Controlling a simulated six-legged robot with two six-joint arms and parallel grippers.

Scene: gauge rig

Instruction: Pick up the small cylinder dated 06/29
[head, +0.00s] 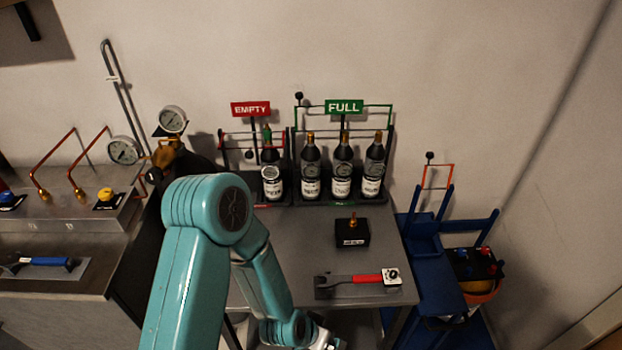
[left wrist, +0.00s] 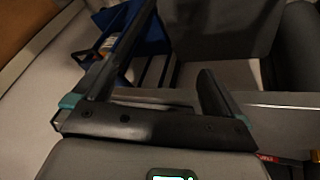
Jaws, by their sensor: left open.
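Small dark cylinders with white labels stand upright in racks at the back of the grey table. One cylinder (head: 271,174) is under the red EMPTY sign. Under the green FULL sign are a left cylinder (head: 311,171), a middle cylinder (head: 342,171) and a right cylinder (head: 374,168). Their dates are too small to read. My left arm reaches over the table's front left, its wrist low at the front edge, away from the cylinders. My left gripper (left wrist: 176,45) shows open and empty in the left wrist view. My right gripper is out of view.
A black block with a brass fitting (head: 352,234) and a red-handled wrench (head: 358,280) lie on the table (head: 300,235). Gauges (head: 173,119) stand left. A blue cart (head: 431,268) stands right. Some tabletop between the wrench and racks is clear.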

